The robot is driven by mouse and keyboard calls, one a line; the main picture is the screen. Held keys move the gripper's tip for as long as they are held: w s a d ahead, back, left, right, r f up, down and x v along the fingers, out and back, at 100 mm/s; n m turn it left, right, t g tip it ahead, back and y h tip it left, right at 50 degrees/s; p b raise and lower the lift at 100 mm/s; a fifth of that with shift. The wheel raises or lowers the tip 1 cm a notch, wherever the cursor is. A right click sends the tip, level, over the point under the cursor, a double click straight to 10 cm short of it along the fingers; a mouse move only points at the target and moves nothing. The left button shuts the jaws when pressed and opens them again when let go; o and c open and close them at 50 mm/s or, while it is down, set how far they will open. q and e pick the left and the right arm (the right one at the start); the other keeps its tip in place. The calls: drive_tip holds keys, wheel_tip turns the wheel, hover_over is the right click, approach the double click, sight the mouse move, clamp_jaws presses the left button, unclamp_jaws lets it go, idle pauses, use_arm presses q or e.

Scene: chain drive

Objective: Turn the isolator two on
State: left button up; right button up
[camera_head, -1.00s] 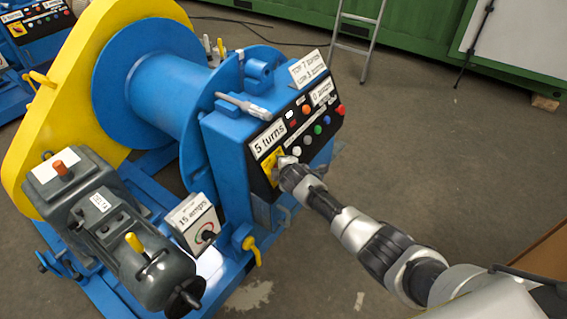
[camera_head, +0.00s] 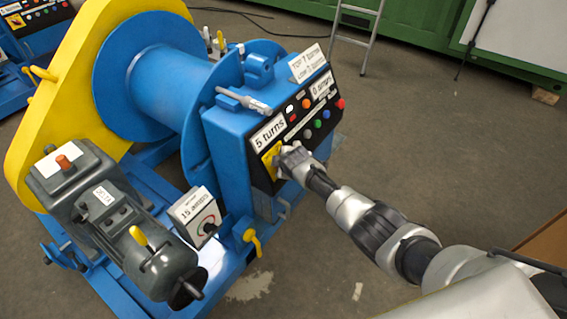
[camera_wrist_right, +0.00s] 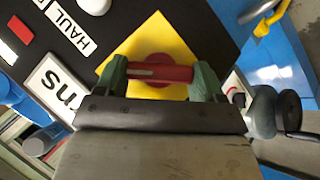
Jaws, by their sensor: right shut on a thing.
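The isolator has a yellow plate (camera_head: 268,162) at the lower left of the black control panel, under the "5 turns" label. In the right wrist view the yellow plate (camera_wrist_right: 155,38) shows a red rotary handle (camera_wrist_right: 160,73). My right gripper (camera_head: 280,156) is at the plate and covers the handle in the head view. In the wrist view its green fingers (camera_wrist_right: 161,80) are shut on the red handle, one at each end. The handle lies level across that picture. I cannot read any isolator number. My left gripper is not in view.
Coloured buttons and lamps (camera_head: 317,124) sit right of the isolator. A "15 amps" dial box (camera_head: 198,218) and a yellow lever (camera_head: 252,241) are below left. A similar blue machine (camera_head: 22,28) stands at the back left.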

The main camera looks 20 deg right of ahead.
drive_tip(key=o, duration=0.9)
drive_tip(key=shift+o, duration=0.2)
drive_tip(key=shift+r, duration=0.1)
drive_tip(key=shift+s+r, duration=0.2)
drive_tip(key=p+v, duration=0.3)
drive_tip(key=v, duration=0.7)
drive_tip(key=shift+p, duration=0.35)
